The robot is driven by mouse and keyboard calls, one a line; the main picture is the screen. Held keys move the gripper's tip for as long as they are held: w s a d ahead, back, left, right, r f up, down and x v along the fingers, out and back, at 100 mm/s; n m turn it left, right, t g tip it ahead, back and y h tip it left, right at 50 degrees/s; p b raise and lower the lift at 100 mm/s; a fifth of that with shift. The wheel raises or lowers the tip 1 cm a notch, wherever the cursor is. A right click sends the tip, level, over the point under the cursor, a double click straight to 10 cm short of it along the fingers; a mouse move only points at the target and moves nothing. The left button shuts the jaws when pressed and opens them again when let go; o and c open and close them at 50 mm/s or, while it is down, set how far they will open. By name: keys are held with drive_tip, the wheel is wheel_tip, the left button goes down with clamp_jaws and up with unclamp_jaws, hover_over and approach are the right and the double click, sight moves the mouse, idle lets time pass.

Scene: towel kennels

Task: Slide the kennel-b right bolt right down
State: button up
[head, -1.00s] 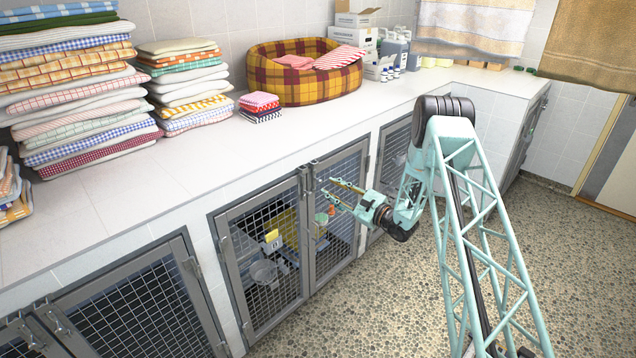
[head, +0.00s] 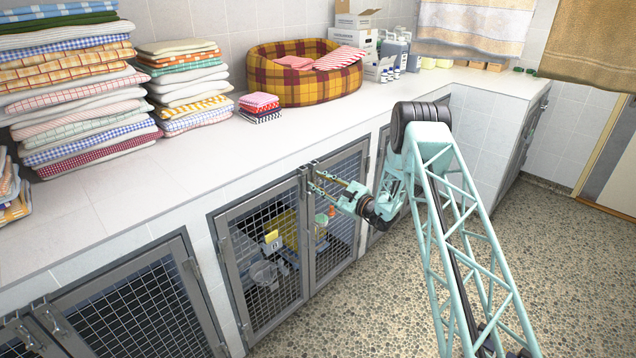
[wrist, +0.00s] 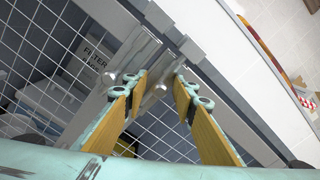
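The middle kennel (head: 228,262) has two grey-framed mesh doors that meet under the counter edge. Metal bolts sit at the top of their meeting frames; in the wrist view, bolt hardware (wrist: 160,18) shows at the frame top, with a grey metal piece (wrist: 152,98) lying between my fingertips. My gripper (head: 314,181) is at the top of the right door, close to the meeting frames. In the wrist view my gripper (wrist: 160,76) is open, its two yellow-faced fingers apart on either side of that piece. I cannot tell whether either finger touches it.
The white counter (head: 110,215) runs just above the doors and holds towel stacks (head: 70,90) and a plaid pet bed (head: 300,85). Another kennel (head: 130,310) is at the lower left. Bowls and a yellow item show behind the mesh. The speckled floor (head: 370,300) is clear.

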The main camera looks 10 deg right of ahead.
drive_tip(key=c, duration=0.8)
drive_tip(key=shift+f+b, duration=1.05)
drive_tip(key=shift+f, duration=0.75)
clamp_jaws()
drive_tip(key=shift+s, duration=0.1)
drive_tip(key=o, duration=0.8)
unclamp_jaws()
drive_tip(key=shift+f, duration=0.1)
drive_tip(key=shift+d, duration=0.1)
